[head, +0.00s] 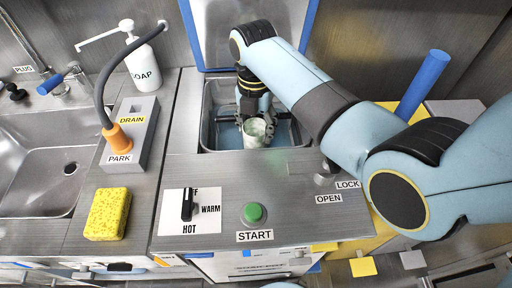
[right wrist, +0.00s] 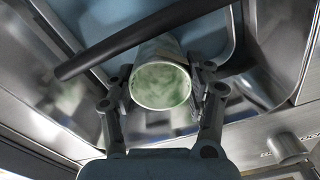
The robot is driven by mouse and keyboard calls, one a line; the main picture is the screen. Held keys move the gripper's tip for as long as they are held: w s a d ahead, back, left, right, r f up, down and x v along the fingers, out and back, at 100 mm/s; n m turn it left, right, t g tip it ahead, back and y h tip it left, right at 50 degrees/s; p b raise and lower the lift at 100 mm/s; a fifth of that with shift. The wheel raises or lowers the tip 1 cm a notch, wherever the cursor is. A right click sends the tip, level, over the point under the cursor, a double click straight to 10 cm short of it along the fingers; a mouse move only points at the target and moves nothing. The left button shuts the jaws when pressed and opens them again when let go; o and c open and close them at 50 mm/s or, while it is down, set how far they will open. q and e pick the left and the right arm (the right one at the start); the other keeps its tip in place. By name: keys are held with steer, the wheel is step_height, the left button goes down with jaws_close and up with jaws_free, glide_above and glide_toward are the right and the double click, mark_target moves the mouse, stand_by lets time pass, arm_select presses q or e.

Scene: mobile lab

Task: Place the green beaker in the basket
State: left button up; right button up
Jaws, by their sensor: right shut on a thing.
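A pale beaker with green-stained insides (head: 254,132) is held by my right gripper (head: 256,124) over the open rectangular basin. In the right wrist view the beaker's round mouth (right wrist: 161,86) faces the camera, and the fingers of the right gripper (right wrist: 163,88) close on it from both sides. The basin has a metal rim (head: 209,128) and a blue interior; it may be the basket, but no separate basket shows clearly. I cannot tell whether the beaker touches its floor. My left gripper is not in view.
A blue-edged raised lid (head: 225,35) stands behind the basin. In front is a panel with a green START button (head: 254,212) and a black knob (head: 187,205). A yellow sponge (head: 107,214), a soap bottle (head: 144,65) and a sink (head: 30,170) are left. A blue cylinder (head: 424,85) stands right.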

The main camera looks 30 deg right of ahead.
mark_target(256, 147)
step_height(256, 147, down, 3)
steer(key=shift+f, duration=0.15)
steer(key=shift+f+b, duration=0.3)
step_height(256, 147, down, 4)
steer(key=shift+r+b, duration=0.25)
steer(key=shift+b, duration=0.35)
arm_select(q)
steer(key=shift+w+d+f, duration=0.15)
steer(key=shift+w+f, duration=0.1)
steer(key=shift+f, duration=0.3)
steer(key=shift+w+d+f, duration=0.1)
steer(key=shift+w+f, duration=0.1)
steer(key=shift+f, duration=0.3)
arm_select(e)
steer(key=shift+f, duration=0.15)
steer(key=shift+f, duration=0.15)
steer(key=o, duration=1.1)
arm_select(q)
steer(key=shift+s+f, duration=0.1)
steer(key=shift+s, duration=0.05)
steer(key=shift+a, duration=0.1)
